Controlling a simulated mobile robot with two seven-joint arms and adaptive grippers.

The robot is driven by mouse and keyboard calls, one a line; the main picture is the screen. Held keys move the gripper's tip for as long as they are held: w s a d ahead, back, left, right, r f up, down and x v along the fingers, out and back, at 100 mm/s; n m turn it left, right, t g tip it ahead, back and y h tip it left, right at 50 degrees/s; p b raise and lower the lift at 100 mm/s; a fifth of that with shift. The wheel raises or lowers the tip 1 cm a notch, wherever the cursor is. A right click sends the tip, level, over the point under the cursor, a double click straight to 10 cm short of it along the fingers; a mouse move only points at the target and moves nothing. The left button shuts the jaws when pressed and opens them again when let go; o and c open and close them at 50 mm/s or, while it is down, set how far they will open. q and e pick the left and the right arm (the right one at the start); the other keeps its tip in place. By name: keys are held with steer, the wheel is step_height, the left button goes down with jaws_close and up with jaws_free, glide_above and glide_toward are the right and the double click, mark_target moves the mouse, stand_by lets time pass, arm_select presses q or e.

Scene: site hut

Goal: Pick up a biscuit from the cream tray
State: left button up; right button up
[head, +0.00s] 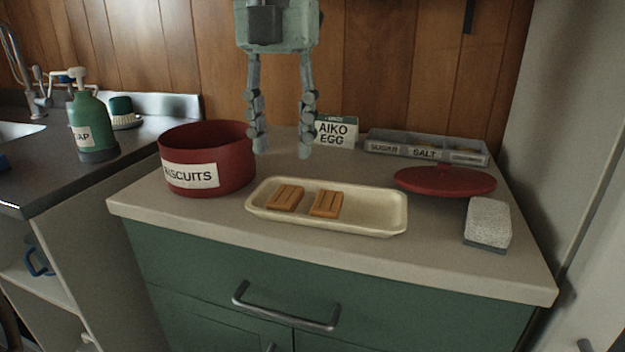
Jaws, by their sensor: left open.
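The cream tray (375,213) lies on the worktop near its front. Two biscuits lie flat in its left half: a left biscuit (286,198) and a right biscuit (326,204), with a small gap between them. My left gripper (281,150) hangs fingers down, open and empty, above and apparently behind the biscuits, touching nothing that I can see. A red tin (240,160) labelled for biscuits stands left of the tray; its inside bottom is hidden. My right gripper is not in view.
A red lid (445,181) and a grey-white sponge or block (488,222) lie right of the tray. A green soap bottle (92,125) is far left. The worktop's front strip is clear.

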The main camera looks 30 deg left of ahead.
mark_target(284, 195)
arm_select(q)
step_height(284, 195, down, 8)
steer(key=shift+r, duration=0.2)
steer(key=shift+c, duration=0.5)
steer(key=c, duration=0.5)
